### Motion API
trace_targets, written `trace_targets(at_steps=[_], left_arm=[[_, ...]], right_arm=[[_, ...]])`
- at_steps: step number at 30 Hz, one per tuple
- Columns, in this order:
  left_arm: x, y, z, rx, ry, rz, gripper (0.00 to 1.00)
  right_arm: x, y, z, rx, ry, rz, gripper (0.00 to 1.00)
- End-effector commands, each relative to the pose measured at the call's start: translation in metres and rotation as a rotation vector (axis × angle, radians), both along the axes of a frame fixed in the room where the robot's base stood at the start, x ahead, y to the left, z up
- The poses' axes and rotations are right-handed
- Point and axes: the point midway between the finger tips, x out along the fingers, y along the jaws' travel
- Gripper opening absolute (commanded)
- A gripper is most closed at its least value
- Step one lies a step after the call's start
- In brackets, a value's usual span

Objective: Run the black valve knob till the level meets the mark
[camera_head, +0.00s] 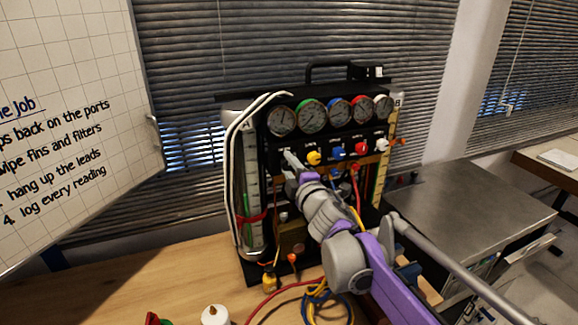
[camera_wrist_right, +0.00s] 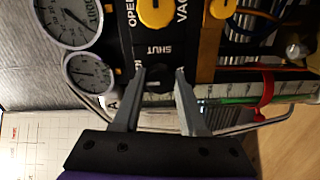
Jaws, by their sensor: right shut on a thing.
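The gauge rig (camera_head: 325,125) stands on the wooden bench. My right gripper (camera_head: 292,162) reaches to the left end of its knob row. In the right wrist view, my right gripper (camera_wrist_right: 158,85) has its fingers on either side of the black valve knob (camera_wrist_right: 158,76), shut on it. The fingers and arm hide much of that knob in the head view. The sight tube (camera_head: 250,190) by letter A stands left of the knob, with green liquid and a red band (camera_head: 254,218). The band also shows in the right wrist view (camera_wrist_right: 266,88); I cannot tell the exact level. My left gripper is out of view.
Several gauges (camera_head: 312,116) sit above yellow (camera_head: 313,158), blue (camera_head: 337,152), red (camera_head: 361,147) and white (camera_head: 382,145) knobs. White hoses (camera_head: 232,150) loop beside the tube. A metal-topped cabinet (camera_head: 470,205) stands right.

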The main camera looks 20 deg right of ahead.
Motion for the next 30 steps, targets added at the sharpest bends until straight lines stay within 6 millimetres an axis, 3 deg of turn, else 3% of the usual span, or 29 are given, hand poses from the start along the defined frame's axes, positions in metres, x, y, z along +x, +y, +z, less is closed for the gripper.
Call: trace_targets(at_steps=[1, 2, 6, 17, 20, 30], left_arm=[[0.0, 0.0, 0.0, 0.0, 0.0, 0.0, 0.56], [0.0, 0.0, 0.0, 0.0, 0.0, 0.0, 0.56], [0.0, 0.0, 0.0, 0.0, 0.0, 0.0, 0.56], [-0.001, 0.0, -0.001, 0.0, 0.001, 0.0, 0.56], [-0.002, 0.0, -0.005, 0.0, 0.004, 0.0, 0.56], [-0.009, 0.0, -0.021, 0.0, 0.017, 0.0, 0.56]], right_arm=[[0.0, 0.0, 0.0, -0.001, 0.0, 0.001, 0.0], [0.0, 0.0, 0.0, -0.001, 0.0, 0.001, 0.47], [0.0, 0.0, 0.0, -0.001, 0.0, 0.0, 0.72], [-0.004, 0.0, 0.0, 0.0, 0.0, 0.0, 0.72], [-0.014, 0.0, -0.001, 0.0, 0.001, 0.0, 0.72], [-0.076, 0.0, -0.002, 0.0, 0.001, -0.001, 0.72]])
